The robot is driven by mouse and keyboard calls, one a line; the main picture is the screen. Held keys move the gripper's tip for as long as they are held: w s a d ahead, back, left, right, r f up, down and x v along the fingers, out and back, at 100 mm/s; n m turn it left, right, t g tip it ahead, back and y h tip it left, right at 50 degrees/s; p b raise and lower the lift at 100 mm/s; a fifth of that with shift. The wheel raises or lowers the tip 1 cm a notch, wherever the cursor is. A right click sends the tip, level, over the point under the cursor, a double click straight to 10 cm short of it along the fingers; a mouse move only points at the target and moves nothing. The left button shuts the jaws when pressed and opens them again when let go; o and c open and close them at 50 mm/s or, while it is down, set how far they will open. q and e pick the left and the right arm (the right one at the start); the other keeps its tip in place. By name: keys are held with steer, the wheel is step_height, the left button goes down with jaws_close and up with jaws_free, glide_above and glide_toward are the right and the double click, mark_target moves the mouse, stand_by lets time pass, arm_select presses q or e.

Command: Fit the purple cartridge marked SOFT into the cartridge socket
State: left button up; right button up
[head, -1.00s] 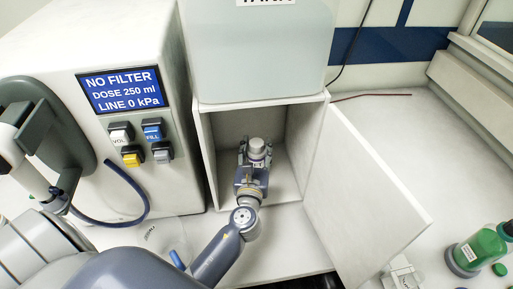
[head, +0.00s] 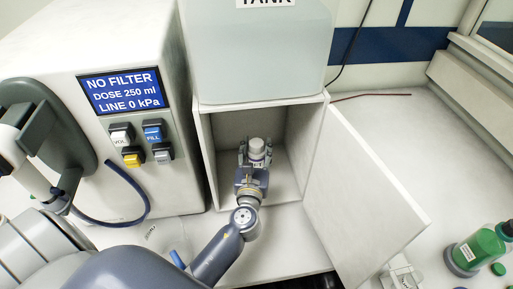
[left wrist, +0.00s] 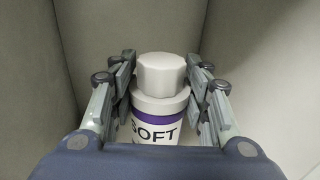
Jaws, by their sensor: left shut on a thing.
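The cartridge marked SOFT (left wrist: 158,125) is white with a purple band and a pale grey cap. My left gripper (left wrist: 160,100) is shut on it, one finger on each side, in the left wrist view. In the head view the cartridge (head: 257,150) and my left gripper (head: 255,158) are inside the open cabinet (head: 204,150) under the tank. The cartridge looks roughly upright. Its lower end is hidden by the gripper, and I cannot see the socket. My right gripper is not in view.
The cabinet door (head: 362,200) stands open to the right. Left of the cabinet is a machine whose screen (head: 121,90) reads NO FILTER, DOSE 250 ml, LINE 0 kPa. A green bottle (head: 480,250) stands at the far right. The cabinet walls are close around the gripper.

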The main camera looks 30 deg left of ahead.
mark_target(256, 164)
arm_select(q)
steer(key=shift+f+b, duration=1.5)
steer(key=shift+f, duration=0.2)
steer(key=o, duration=1.3)
steer(key=v, duration=1.2)
steer(key=shift+s+f, duration=0.1)
steer(key=shift+f, duration=0.05)
